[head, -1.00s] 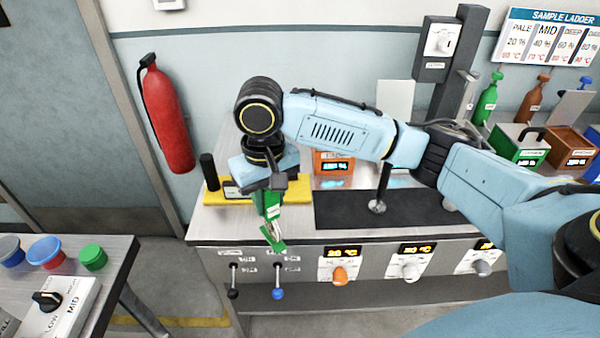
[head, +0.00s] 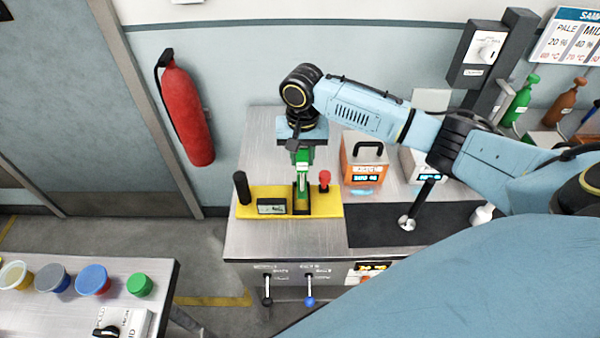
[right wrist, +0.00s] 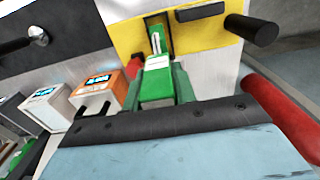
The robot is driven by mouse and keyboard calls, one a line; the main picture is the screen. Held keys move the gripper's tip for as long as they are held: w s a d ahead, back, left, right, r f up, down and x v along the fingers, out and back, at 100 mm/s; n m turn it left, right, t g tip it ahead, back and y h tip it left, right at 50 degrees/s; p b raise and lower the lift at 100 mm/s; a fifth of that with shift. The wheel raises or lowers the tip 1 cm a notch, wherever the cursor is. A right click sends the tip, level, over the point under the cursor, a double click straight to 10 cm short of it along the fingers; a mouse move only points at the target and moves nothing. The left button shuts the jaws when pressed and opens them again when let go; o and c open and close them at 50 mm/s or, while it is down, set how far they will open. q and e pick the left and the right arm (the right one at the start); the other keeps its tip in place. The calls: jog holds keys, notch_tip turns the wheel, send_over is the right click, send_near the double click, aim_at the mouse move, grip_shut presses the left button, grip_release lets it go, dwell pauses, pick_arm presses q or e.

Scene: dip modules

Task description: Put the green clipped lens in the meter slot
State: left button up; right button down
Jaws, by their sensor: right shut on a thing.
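The green clipped lens (head: 302,178) hangs below my right gripper (head: 302,156) in the head view. It has a white label, and the right wrist view shows it (right wrist: 157,86) between the two fingers, which are shut on it. The meter is a yellow base (head: 326,209) with a small dark display, a black post and a red knob. Its dark slot (right wrist: 166,30) shows in the right wrist view, with the lens's far end lined up over it. I cannot tell how far the lens is inside the slot. My left gripper is not in view.
An orange box (head: 364,175) with a black handle and a white box (head: 410,165) stand right of the meter. A dark mat (head: 385,228) bears a thin stand. A red extinguisher (head: 187,115) hangs on the wall. Lidded cups (head: 92,280) stand on the left table.

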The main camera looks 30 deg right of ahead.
aim_at(301, 168)
jog(key=shift+f, duration=0.85)
notch_tip(301, 168, down, 3)
jog(key=shift+f, duration=0.1)
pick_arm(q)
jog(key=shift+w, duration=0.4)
pick_arm(e)
jog(key=shift+f, duration=0.25)
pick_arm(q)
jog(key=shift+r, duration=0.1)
pick_arm(e)
jog(key=shift+f, duration=0.15)
jog(key=c, duration=1.1)
grip_release()
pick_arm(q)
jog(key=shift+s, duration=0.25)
pick_arm(e)
jog(key=shift+w+r, duration=0.1)
jog(key=shift+r, duration=0.4)
notch_tip(301, 168, up, 11)
jog(key=shift+r, duration=0.2)
